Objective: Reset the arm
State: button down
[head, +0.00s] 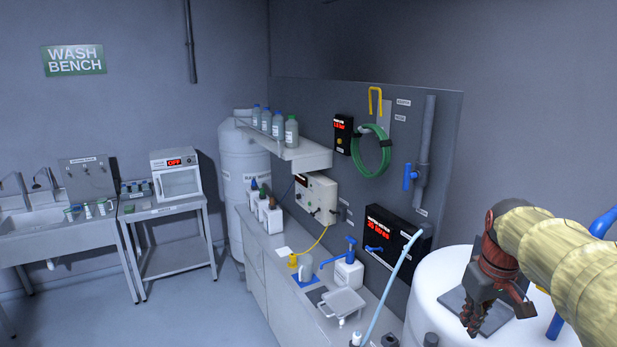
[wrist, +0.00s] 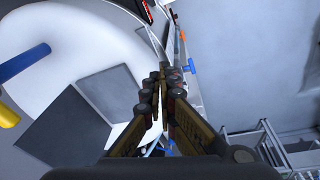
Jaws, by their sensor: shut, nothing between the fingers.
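My gripper (head: 474,322) is at the right of the head view, at the end of my yellow-sleeved arm. Its fingers point down, over or in front of the white tank (head: 427,291) with a dark grey square plate on its top (head: 497,318). In the wrist view my gripper (wrist: 162,85) has its fingers close together with nothing held. The white tank top (wrist: 75,25) and grey plates (wrist: 65,127) show to the left there. I cannot tell whether the fingers touch the tank.
A blue pipe (head: 604,222) stands right of my arm. A pale blue hose (head: 392,285) rises left of the tank. The grey counter (head: 262,258) holds bottles, a pump and a tray (head: 343,302). The panel (head: 450,120) is behind. Open floor (head: 190,315) lies at left.

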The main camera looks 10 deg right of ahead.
jog(key=s+a+f+t+b, duration=0.1)
jog(key=s+a+f+b, duration=0.3)
jog(key=a+f+b, duration=0.3)
jog(key=s+a+f+t+b, duration=0.1)
jog(key=s+a+f+b, duration=0.4)
jog(key=a+f+b, duration=0.3)
jog(key=s+a+f+t+y+b, duration=0.1)
jog(key=s+a+f+b, duration=0.4)
jog(key=f, duration=0.8)
jog(key=shift+a+f+t+b, duration=0.15)
jog(key=shift+a+t+b, duration=0.15)
jog(key=shift+a+b, duration=1.15)
